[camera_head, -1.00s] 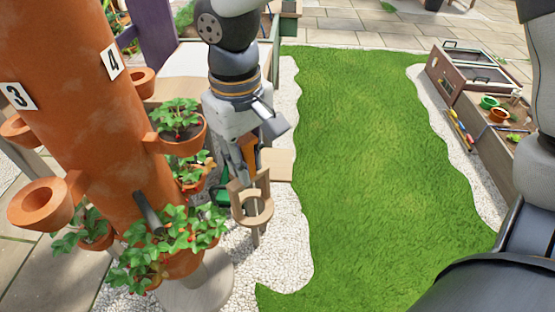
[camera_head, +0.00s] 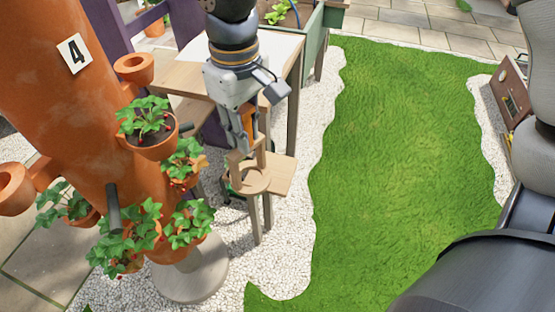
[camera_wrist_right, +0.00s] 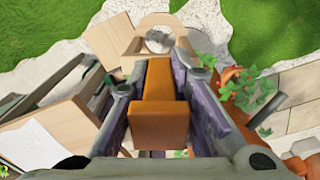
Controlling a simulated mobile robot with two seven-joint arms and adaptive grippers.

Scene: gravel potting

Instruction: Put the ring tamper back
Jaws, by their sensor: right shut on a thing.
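The ring tamper (camera_head: 253,180) is a pale wooden ring with a wooden fork-shaped neck and an orange handle grip. My right gripper (camera_head: 245,148) is shut on it, pointing down, and the ring hangs below the fingers. In the right wrist view the orange grip (camera_wrist_right: 160,103) sits between the two fingers, and the pale wooden ring (camera_wrist_right: 133,38) shows beyond it, with white gravel through its hole. In the head view the ring overlaps a wooden seat behind it; I cannot tell the gap. My left gripper is not in view.
A terracotta planter tower (camera_head: 75,130) with strawberry pots stands close left of the tamper. Behind is a wooden table (camera_head: 185,78) with a white sheet and a green planter box (camera_head: 312,35). A wooden seat (camera_head: 285,178) is beside the ring. The lawn (camera_head: 400,170) is open.

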